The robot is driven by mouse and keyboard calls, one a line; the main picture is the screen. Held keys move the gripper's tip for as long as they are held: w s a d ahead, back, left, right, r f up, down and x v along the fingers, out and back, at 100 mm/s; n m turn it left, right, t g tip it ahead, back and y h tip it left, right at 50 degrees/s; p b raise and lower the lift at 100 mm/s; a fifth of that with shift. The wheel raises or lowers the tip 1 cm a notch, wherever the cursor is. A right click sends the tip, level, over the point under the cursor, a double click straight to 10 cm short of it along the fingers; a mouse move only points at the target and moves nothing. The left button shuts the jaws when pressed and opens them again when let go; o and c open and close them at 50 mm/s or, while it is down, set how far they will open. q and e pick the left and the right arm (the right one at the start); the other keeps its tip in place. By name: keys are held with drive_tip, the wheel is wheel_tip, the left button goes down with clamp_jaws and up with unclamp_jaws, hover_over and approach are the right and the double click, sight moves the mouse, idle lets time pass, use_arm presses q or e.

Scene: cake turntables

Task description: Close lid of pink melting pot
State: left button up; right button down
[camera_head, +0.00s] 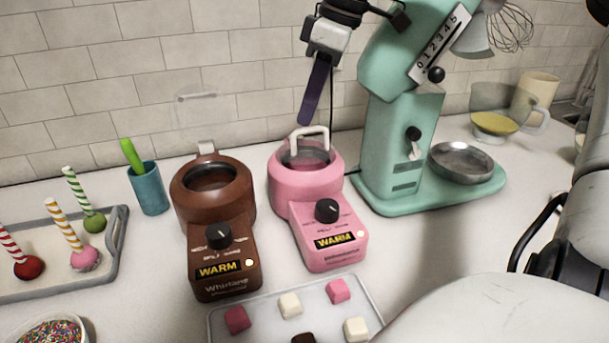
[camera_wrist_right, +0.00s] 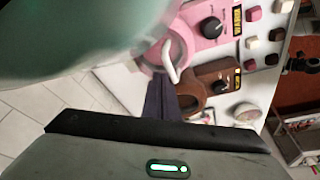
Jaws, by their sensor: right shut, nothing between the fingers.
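The pink melting pot (camera_head: 283,187) stands in the middle of the counter and also shows in the right wrist view (camera_wrist_right: 203,42). Its clear lid, with a white loop handle (camera_head: 311,131), appears to lie down over the pot's opening; I cannot tell if it is fully seated. The handle also shows in the right wrist view (camera_wrist_right: 171,60). My right gripper (camera_head: 304,121) is shut and empty, its dark fingers pointing down just above and behind the handle. In the right wrist view the fingertips (camera_wrist_right: 162,84) appear close to the handle. My left gripper is not in view.
A brown melting pot (camera_head: 180,200) stands left, its clear lid (camera_head: 200,112) upright. A green stand mixer (camera_head: 398,150) stands close on the right. A tray of sweets (camera_head: 263,315) lies in front. A blue cup (camera_head: 148,188) and a cake-pop tray (camera_head: 120,245) are farther left.

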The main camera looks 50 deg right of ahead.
drive_tip(key=shift+s+a+f+b, duration=0.15)
drive_tip(key=shift+s+f+b, duration=0.15)
drive_tip(key=shift+f+b, duration=0.1)
drive_tip(key=shift+r, duration=0.1)
drive_tip(key=shift+s+a+f+b, duration=0.1)
drive_tip(key=shift+s+f+b, duration=0.05)
drive_tip(key=shift+f+b, duration=0.3)
wheel_tip(320, 180, up, 7)
drive_tip(key=p, duration=0.5)
drive_tip(key=shift+f, duration=0.3)
